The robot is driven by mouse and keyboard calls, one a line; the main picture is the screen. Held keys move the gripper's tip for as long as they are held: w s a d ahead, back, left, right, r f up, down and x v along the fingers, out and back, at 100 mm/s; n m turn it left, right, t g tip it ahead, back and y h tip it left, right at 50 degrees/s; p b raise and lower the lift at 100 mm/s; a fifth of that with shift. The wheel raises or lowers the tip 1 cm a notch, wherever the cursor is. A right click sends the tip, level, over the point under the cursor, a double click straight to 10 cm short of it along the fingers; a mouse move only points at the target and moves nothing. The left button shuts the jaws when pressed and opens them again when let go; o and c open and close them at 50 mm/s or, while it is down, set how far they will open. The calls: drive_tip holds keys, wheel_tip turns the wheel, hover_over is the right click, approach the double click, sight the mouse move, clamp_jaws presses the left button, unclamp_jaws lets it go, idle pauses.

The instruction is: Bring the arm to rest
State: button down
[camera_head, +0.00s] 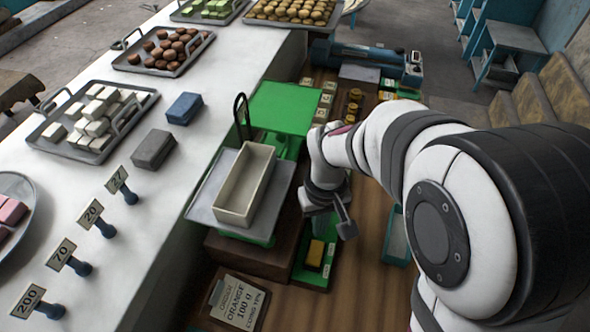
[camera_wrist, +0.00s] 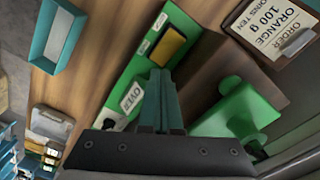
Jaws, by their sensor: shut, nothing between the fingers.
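My white arm reaches in from the right in the head view. My gripper (camera_head: 345,222) hangs over the wooden work surface (camera_head: 290,295), just right of the green scale and its metal tray. In the wrist view the fingers of my gripper (camera_wrist: 161,80) are together with nothing between them. They point at a green board (camera_wrist: 150,60) that bears a yellow block (camera_wrist: 171,46) and small labels. I cannot tell how high the fingers are above it.
A cream box (camera_head: 246,185) sits on the metal tray (camera_head: 277,207) close left of my gripper. A teal tray (camera_head: 397,238) lies right of it. An order sign (camera_head: 240,303) stands in front. The white counter (camera_head: 150,215) holds trays of sweets and price tags.

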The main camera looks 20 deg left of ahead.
drive_tip(key=shift+r, duration=0.5)
drive_tip(key=s+d+r+m+y, duration=0.1)
drive_tip(key=s+d+r+m, duration=0.3)
drive_tip(key=s, duration=0.4)
drive_tip(key=s+d+r+m, duration=0.4)
drive_tip(key=s+d+m, duration=0.3)
drive_tip(key=s, duration=0.2)
drive_tip(key=shift+m+y, duration=0.3)
drive_tip(key=shift+y, duration=0.1)
